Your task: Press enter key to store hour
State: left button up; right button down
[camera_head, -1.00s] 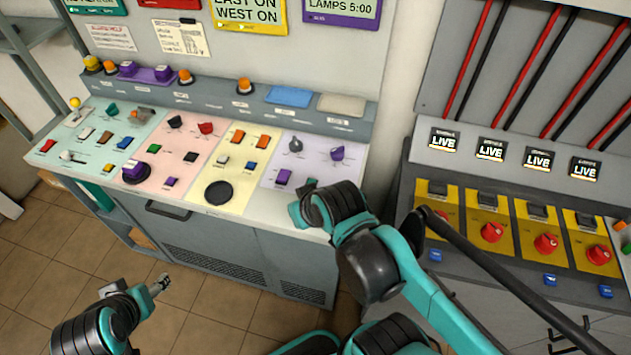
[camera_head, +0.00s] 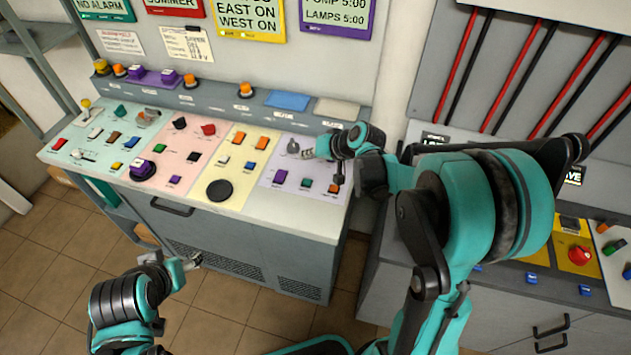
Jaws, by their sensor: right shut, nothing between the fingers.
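The lilac section (camera_head: 268,184) of the sloped control desk carries a grey knob (camera_head: 293,146), a purple square key (camera_head: 280,177), a small green key (camera_head: 306,183) and an orange key (camera_head: 333,188). Their labels are too small to read, so I cannot tell which is the enter key. My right gripper (camera_head: 308,153) is shut and empty over the upper part of this section, just right of the grey knob. I cannot tell whether it touches the panel. My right wrist hides the section's upper right. My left gripper (camera_head: 195,261) is low in front of the desk, over the floor.
A purple sign (camera_head: 337,15) above the desk reads PUMP 5:00 and LAMPS 5:00. Mint, pink and yellow sections with knobs and keys, including a round black disc (camera_head: 219,190), lie left. A grey cabinet with a red knob (camera_head: 579,255) stands right, partly behind my arm.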

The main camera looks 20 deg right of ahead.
aim_at(309, 183)
jog(key=shift+w+d+f, duration=0.1)
jog(key=shift+f, duration=0.1)
dwell(0.3)
notch_tip(309, 183, down, 9)
jog(key=b, duration=0.7)
jog(key=shift+r, duration=0.2)
dwell(0.9)
jog(key=shift+f+b, duration=0.35)
jog(key=shift+f, duration=0.05)
jog(key=shift+f+b, duration=0.45)
dwell(0.6)
jog(key=shift+r, duration=0.15)
jog(key=shift+r+p, duration=0.7)
jog(key=shift+r, duration=0.1)
